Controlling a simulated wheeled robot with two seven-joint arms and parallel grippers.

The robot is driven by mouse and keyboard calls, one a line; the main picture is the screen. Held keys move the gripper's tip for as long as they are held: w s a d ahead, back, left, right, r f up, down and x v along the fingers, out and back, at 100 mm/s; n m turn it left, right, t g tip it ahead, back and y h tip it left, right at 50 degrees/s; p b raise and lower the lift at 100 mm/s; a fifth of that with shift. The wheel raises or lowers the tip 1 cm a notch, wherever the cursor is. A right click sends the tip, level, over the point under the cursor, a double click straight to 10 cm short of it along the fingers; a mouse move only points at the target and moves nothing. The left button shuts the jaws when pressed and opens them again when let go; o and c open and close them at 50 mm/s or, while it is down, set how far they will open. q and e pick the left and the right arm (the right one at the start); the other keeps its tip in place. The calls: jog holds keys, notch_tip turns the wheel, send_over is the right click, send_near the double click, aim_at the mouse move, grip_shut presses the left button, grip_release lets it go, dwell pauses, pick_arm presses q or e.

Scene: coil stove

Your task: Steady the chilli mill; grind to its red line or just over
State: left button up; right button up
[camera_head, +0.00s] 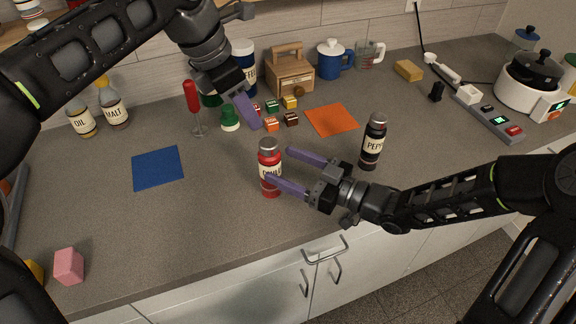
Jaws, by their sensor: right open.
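The chilli mill (269,158), red with a grey top and a cream label, stands upright on the counter near the middle. My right gripper (278,165) comes in from the right with its fingers apart. Its lower finger crosses in front of the mill and hides part of the label; the upper finger is to the right of the mill. I cannot tell whether either touches it. My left gripper (246,113) hangs above and left of the mill, clear of it. Its finger gap is not visible. No red line can be made out on the mill.
A blue mat (158,168) and an orange mat (332,120) lie on the counter. Small boxes (271,124), a wooden box (290,76) and a power strip (488,117) are behind.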

jog(key=shift+a, duration=0.15)
jog(key=x, duration=0.7)
jog(key=shift+w+a, duration=0.2)
jog(key=shift+a, duration=0.05)
jog(key=shift+c, duration=0.3)
jog(key=c, duration=1.4)
jog(key=shift+c, duration=0.2)
dwell(0.8)
